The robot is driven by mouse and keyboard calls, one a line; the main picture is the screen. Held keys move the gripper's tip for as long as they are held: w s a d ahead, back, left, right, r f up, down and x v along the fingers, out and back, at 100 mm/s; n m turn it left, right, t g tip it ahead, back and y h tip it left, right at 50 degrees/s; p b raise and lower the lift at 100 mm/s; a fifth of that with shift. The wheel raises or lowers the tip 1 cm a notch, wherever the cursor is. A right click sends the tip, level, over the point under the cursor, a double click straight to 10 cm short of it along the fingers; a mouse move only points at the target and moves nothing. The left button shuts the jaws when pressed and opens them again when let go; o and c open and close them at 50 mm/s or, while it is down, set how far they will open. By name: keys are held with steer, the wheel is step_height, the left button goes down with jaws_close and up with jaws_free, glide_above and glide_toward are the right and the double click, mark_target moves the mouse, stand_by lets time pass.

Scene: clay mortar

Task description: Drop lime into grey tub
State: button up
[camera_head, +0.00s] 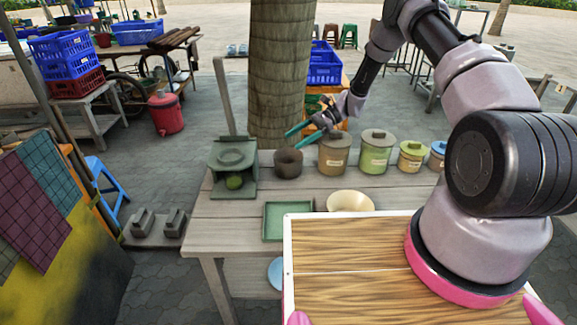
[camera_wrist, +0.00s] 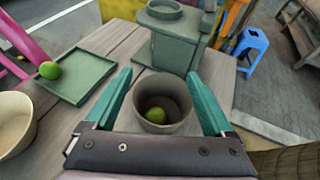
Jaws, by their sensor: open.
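The grey tub (camera_head: 288,164) stands upright on the table beside the green stand. My gripper (camera_head: 292,141) is open and empty above the tub. In the wrist view, my gripper's teal fingers (camera_wrist: 158,76) show on either side of the tub; I cannot tell whether they touch it. Another lime (camera_wrist: 49,69) lies at the edge of the green tray (camera_wrist: 88,88).
Several lidded jars (camera_head: 334,156) stand in a row right of the tub. A cream bowl (camera_head: 350,201) sits near the tray, partly behind a wooden board (camera_head: 340,255) in the foreground. A tree trunk (camera_head: 278,70) rises behind the table. The table's left front is clear.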

steer(key=v, duration=1)
steer(key=shift+d+r, duration=0.2)
steer(key=shift+d, duration=0.05)
steer(key=shift+r, duration=0.15)
steer(key=s+d+r+n+t+h, duration=0.1)
steer(key=s+r+n+h, duration=0.15)
steer(key=r, duration=0.65)
steer(key=s+d+r+n+t+h, duration=0.15)
steer(key=s+r, duration=0.25)
steer(key=r, duration=0.4)
steer(key=s+d+r+n+t+h, duration=0.1)
steer(key=s+r+t+h, duration=0.15)
steer(key=r, duration=0.65)
steer(key=s+d+r+n+t+h, duration=0.1)
steer(key=s+r, duration=0.3)
steer(key=s, duration=0.4)
steer(key=s+d+r+n+t+h, duration=0.1)
steer(key=s+d+r+t, duration=0.2)
steer(key=s, duration=0.5)
steer(key=s+d+r+n+t+h, duration=0.2)
steer(key=s+d+r+t, duration=0.1)
steer(key=s, duration=0.5)
steer(key=shift+r+t, duration=0.3)
steer(key=shift+r, duration=0.55)
